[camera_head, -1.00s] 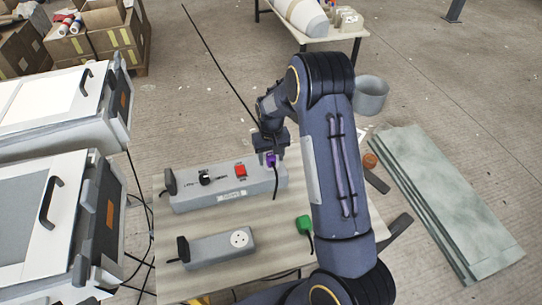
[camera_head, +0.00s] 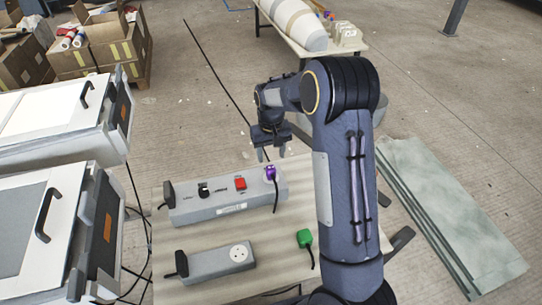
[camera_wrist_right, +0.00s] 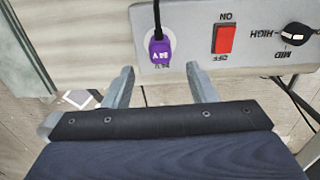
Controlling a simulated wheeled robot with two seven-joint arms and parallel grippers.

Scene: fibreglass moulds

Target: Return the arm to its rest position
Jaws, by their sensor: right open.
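My right gripper (camera_head: 271,154) is open and empty, raised just beyond the far edge of the worktable. Its two fingers also show in the right wrist view (camera_wrist_right: 161,88), apart, with nothing between them. A purple plug (camera_head: 270,173) sits at the right end of the larger grey power box (camera_head: 215,207), with its black cord hanging down. The purple plug also shows in the right wrist view (camera_wrist_right: 159,50), clear of the fingers. My right arm reaches up from the bottom right of the head view. My left gripper is not in view.
The worktable (camera_head: 275,250) also holds a smaller grey socket box (camera_head: 220,263) and a green plug (camera_head: 304,238). Grey-and-white machines (camera_head: 62,225) stand at the left. Pale green sheets (camera_head: 440,210) lie at the right. A back table (camera_head: 300,45) carries a large mould.

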